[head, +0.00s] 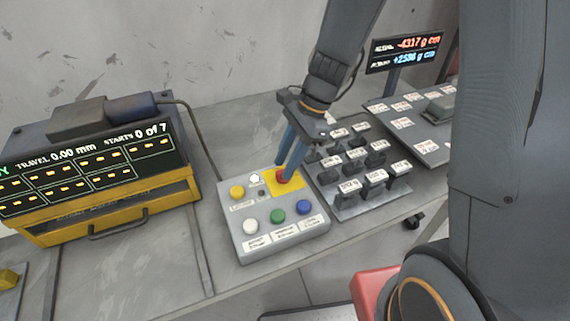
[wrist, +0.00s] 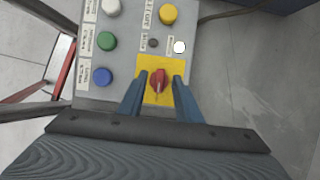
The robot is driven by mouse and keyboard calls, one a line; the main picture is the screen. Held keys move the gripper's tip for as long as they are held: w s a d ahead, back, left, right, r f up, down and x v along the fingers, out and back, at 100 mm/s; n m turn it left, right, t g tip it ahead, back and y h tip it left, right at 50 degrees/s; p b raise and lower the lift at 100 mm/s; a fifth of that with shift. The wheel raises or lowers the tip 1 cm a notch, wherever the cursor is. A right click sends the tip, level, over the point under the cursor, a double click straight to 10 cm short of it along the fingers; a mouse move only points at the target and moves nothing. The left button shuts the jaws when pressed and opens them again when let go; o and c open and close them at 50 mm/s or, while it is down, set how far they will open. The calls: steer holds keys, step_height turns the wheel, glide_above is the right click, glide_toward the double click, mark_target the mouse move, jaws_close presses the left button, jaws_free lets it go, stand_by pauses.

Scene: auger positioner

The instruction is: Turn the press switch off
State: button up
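The press switch is a red rotary knob (head: 282,176) on a yellow square plate (head: 291,186), at the back right corner of a grey control box (head: 247,240). In the wrist view the red knob (wrist: 158,79) shows a pale line along its handle, pointing toward my gripper. My gripper (head: 287,162) reaches down from above with its two blue fingers. In the wrist view the fingers (wrist: 157,92) stand apart, one on each side of the knob, with gaps between them and it. Whether the fingertips reach the knob's height is hard to tell.
The box also carries a yellow button (head: 237,192), white button (head: 250,227), green button (head: 277,216), blue button (head: 304,207) and a lit white lamp (head: 255,178). A rack of dark blocks (head: 364,200) stands close right. A yellow-framed display unit (head: 95,175) stands left.

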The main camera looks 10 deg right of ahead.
steer(key=shift+a+f, duration=0.2)
steer(key=shift+f, duration=0.4)
jaws_close()
